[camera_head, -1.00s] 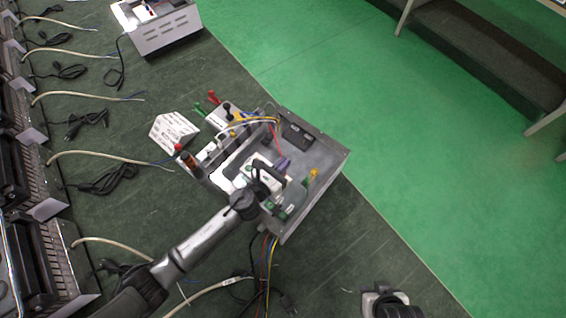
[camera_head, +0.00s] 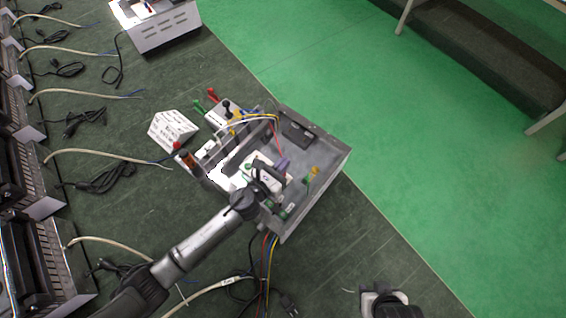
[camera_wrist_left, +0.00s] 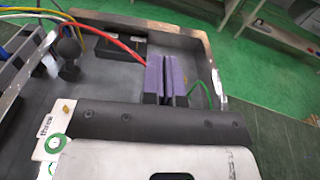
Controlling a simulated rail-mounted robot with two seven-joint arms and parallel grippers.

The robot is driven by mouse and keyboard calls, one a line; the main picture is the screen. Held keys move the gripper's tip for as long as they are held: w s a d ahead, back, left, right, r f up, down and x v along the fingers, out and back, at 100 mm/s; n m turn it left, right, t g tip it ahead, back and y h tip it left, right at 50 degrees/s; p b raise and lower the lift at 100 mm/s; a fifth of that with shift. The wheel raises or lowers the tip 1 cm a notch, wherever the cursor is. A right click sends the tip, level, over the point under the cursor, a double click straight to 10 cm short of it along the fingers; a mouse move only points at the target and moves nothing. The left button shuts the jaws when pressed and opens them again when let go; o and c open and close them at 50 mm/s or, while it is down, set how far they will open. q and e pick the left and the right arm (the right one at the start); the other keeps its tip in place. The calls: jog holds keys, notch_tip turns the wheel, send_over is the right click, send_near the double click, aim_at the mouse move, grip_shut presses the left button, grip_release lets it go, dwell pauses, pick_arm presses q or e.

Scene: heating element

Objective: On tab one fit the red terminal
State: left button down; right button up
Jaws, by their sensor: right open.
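The open grey metal box (camera_head: 338,168) holds the heating element's parts and wires. My left gripper (camera_head: 283,163) is over the inside of the box, and its purple finger pads (camera_wrist_left: 167,78) are nearly together. A red wire (camera_wrist_left: 108,38) runs from the upper left to the pads; it also shows in the head view (camera_head: 275,144). The red terminal at its end is hidden between the pads. I cannot make out tab one. My right gripper (camera_head: 383,300) is open and empty at the bottom edge, apart from the box.
A black ball-topped post (camera_wrist_left: 68,48) and a black block (camera_wrist_left: 120,45) stand behind. A white label stand (camera_head: 172,130) is left of the box.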

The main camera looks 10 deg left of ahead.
pick_arm(q)
jog(key=shift+f+b, duration=0.45)
jog(key=shift+f, duration=0.15)
jog(key=c, duration=1.3)
grip_release()
jog(key=shift+s+a, duration=0.25)
jog(key=shift+s, duration=0.1)
jog(key=v, duration=1.3)
